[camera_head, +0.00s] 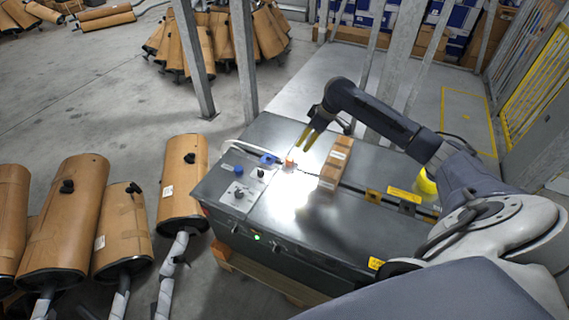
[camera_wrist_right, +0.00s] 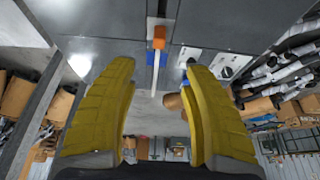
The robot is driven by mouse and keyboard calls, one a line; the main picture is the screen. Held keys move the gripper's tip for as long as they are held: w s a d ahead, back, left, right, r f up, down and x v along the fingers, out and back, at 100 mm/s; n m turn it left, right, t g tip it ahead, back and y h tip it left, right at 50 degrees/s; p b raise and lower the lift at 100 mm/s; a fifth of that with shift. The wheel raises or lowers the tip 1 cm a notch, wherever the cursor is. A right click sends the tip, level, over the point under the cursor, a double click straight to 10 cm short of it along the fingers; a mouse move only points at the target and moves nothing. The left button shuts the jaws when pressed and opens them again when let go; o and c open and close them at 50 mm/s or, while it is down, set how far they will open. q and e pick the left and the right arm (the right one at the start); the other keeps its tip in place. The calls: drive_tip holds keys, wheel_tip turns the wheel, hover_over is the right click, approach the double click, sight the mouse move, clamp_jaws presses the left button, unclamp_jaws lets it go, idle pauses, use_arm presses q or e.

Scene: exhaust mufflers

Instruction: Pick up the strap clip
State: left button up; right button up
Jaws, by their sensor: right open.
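A small orange block (camera_head: 289,162) lies on the grey metal bench top, with a blue piece (camera_head: 268,159) and a white strap to its left. In the right wrist view the orange block (camera_wrist_right: 159,38) shows ahead, between the finger lines, with the blue piece (camera_wrist_right: 157,60) and strap near it. I cannot tell for certain which of these is the strap clip. My right gripper (camera_head: 308,138) is open and empty, above the bench and just beyond the orange block. Its yellow fingers (camera_wrist_right: 158,72) stand wide apart in the right wrist view. My left gripper is out of view.
A cardboard box (camera_head: 335,164) stands on the bench right of the orange block. Knobs (camera_head: 239,171) sit on the left panel of the bench (camera_head: 300,230). Brown mufflers (camera_head: 183,180) stand on the floor to the left. Metal posts (camera_head: 243,60) rise behind the bench.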

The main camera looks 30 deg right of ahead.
sight(291, 159)
drive_tip(key=x, duration=1.1)
drive_tip(key=shift+w+a, duration=0.1)
drive_tip(key=shift+w+x, duration=0.2)
drive_tip(key=shift+x, duration=2.45)
drive_tip(key=shift+r, duration=0.1)
drive_tip(key=shift+c, duration=0.6)
clamp_jaws()
